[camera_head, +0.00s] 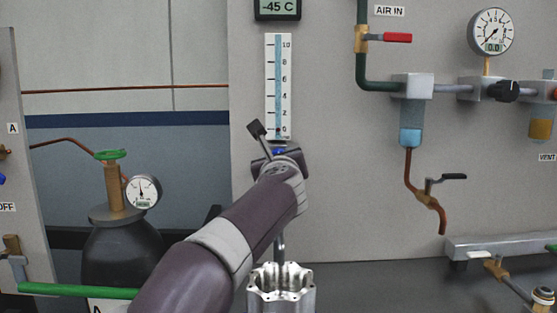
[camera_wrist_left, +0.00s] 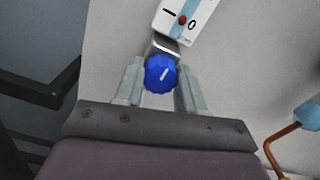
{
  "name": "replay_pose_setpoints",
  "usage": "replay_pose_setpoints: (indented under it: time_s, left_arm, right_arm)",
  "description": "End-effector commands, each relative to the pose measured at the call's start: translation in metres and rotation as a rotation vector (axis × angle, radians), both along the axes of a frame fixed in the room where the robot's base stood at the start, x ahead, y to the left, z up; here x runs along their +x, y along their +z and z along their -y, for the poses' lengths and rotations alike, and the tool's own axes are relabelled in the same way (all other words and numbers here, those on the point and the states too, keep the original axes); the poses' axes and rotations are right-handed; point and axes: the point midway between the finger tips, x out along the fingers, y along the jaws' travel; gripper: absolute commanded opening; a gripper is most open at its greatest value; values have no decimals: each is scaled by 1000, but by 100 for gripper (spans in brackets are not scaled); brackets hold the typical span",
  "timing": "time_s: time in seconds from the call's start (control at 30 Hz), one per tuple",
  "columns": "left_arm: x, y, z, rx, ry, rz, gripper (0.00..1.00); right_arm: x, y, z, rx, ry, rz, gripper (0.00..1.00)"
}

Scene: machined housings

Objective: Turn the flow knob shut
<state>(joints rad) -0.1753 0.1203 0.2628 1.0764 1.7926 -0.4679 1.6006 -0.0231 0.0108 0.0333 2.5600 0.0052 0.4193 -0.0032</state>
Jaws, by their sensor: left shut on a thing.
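The flow knob is blue and ribbed with a white mark, and it shows in the left wrist view (camera_wrist_left: 159,74). Its mark points up and slightly right there. My left gripper (camera_wrist_left: 160,82) has one finger on each side of the knob and is shut on it. In the head view the left gripper (camera_head: 278,154) is at the foot of the flow tube, and only a bit of blue shows past my wrist. The flow tube (camera_head: 279,85) has a 0 to 10 scale. In the left wrist view a red ball (camera_wrist_left: 183,19) sits beside the 0 mark. My right gripper is not in view.
A silver machined housing (camera_head: 281,290) stands below my left arm. A black gas cylinder (camera_head: 120,255) with a gauge stands at left. At right are a red-handled air valve (camera_head: 397,38), pipes and a drain valve (camera_head: 430,187). The panel between the tube and pipes is clear.

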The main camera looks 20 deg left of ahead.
Motion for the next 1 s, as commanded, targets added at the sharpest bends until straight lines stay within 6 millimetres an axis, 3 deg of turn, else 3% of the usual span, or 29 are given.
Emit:
replay_pose_setpoints:
  time_s: [0.03, 0.1, 0.47, 0.8, 1.0]
  left_arm:
    - [1, -4, 0, -2, 0, -6, 49]
    - [1, -3, 0, -2, -1, -6, 65]
    - [-7, -2, 2, -1, -1, -2, 65]
    - [-81, -2, 25, -1, -4, -1, 65]
    - [-114, -2, 34, -1, -2, -3, 65]
  right_arm:
    - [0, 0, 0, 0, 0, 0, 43]
    - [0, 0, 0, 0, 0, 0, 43]
    - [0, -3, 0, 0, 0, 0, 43]
    - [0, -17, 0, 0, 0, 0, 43]
    - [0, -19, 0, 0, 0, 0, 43]
